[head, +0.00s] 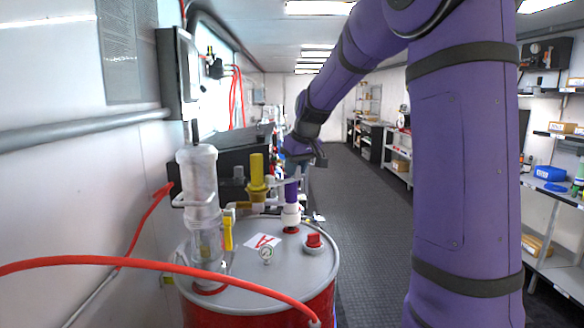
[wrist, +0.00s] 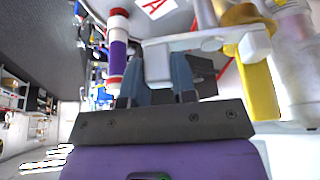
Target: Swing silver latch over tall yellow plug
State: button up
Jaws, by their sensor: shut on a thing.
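The tall yellow plug (head: 257,170) stands upright on the pipework above the red drum. It also shows at the right of the wrist view (wrist: 260,90). The silver latch (wrist: 205,38) is a pale grey bar running from my fingers to the yellow plug. Its far end overlaps the plug in the wrist view; I cannot tell whether it touches. My gripper (wrist: 158,80) is shut on the near end of the latch. In the head view my gripper (head: 305,158) is right of the plug, above a purple-and-white fitting (head: 291,192), and partly hides the latch.
A red hose (head: 150,268) crosses in front. The wall is close on the left; the aisle floor (head: 370,210) is clear.

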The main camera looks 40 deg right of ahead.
jog(key=s+m+h, duration=0.1)
jog(key=m, duration=0.1)
jog(key=s+m, duration=0.1)
jog(key=m, duration=0.1)
jog(key=shift+a+h, duration=0.15)
jog(key=shift+h, duration=0.25)
jog(key=shift+s+a+m+g+h, duration=0.15)
jog(key=shift+s+m+g+h, duration=0.1)
jog(key=shift+m, duration=0.55)
jog(key=shift+s+a+m+g+h, duration=0.15)
jog(key=shift+s+m+g, duration=0.1)
jog(key=shift+m, duration=0.55)
jog(key=o, duration=0.9)
jog(key=v, duration=1.1)
jog(key=shift+a+f, duration=0.1)
